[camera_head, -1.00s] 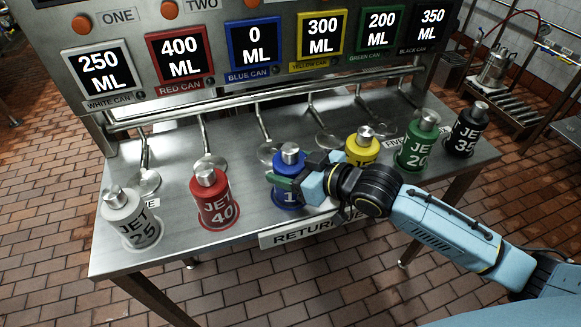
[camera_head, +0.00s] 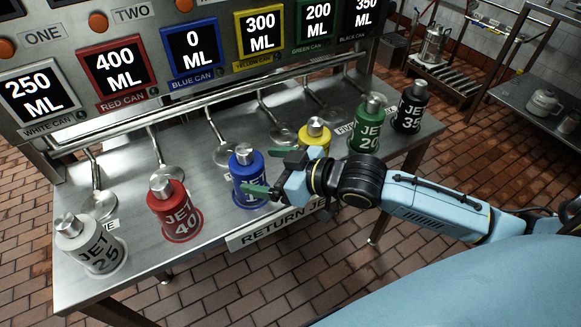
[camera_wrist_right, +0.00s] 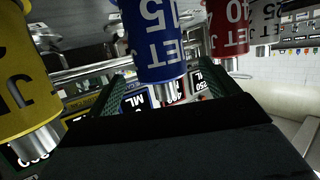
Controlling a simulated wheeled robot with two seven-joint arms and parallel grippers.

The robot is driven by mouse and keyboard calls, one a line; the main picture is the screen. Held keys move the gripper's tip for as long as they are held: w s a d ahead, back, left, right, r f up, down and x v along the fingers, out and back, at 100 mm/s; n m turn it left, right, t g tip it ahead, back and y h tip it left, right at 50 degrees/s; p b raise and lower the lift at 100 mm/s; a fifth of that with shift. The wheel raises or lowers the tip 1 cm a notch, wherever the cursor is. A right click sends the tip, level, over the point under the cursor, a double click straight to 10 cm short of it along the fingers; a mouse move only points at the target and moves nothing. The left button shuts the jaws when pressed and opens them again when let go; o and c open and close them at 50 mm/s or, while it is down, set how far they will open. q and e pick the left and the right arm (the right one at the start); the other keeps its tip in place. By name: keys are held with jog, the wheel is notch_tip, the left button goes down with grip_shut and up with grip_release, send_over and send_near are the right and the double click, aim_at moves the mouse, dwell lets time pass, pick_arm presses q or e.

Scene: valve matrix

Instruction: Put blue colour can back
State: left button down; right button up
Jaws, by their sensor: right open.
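The blue can (camera_head: 247,184) stands upright on the steel table (camera_head: 140,262), in the row between the red can (camera_head: 174,212) and the yellow can (camera_head: 313,136). My right gripper (camera_head: 262,172) is open at its right side. The near green finger crosses in front of the can's lower part; the far finger points past its right side. In the right wrist view, the blue can (camera_wrist_right: 152,38) appears upside down beyond the open fingers (camera_wrist_right: 155,92). I cannot tell whether a finger touches it. The blue can display (camera_head: 192,50) reads 0 ML. My left gripper is not in view.
A white can (camera_head: 92,246) stands at the left end; green (camera_head: 368,128) and black (camera_head: 410,108) cans stand to the right. Round-ended levers (camera_head: 228,150) hang behind the row. A return sign (camera_head: 280,228) is on the table's front edge. The floor in front is clear.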

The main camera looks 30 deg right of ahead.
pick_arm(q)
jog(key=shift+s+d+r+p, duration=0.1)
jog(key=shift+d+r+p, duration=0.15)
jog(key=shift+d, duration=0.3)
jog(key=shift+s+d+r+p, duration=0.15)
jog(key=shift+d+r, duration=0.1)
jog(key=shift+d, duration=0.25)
pick_arm(e)
jog(key=v, duration=0.6)
jog(key=shift+s+d+r, duration=0.15)
jog(key=shift+s+r, duration=0.05)
jog(key=shift+s, duration=0.1)
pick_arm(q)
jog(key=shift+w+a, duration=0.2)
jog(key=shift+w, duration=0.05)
pick_arm(e)
jog(key=shift+f, duration=0.1)
